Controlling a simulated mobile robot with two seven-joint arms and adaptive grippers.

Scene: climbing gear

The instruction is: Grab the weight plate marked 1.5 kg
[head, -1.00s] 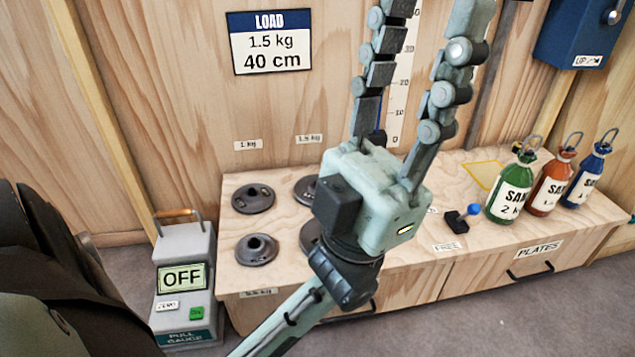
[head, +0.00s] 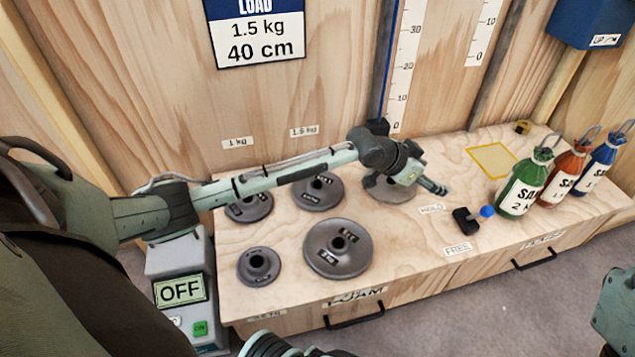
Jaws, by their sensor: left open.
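A dark round weight plate (head: 317,195) with a centre hole lies flat on the wooden bench in the back row, below the wall label "1.5 kg" (head: 304,131). Its own marking is too small to read surely. My left forearm passes just behind and above it. My left gripper (head: 437,188) is open, to the right of that plate, low over another grey disc (head: 388,190) that it partly hides. It points right and holds nothing visible. My right gripper is not recognisable in view.
More plates lie around it: back left (head: 248,208), partly hidden by my arm, small front left (head: 260,267) and large front (head: 338,249). A black-and-blue item (head: 473,218) and several sand bottles (head: 524,186) stand right. A gauge reading OFF (head: 181,290) is left.

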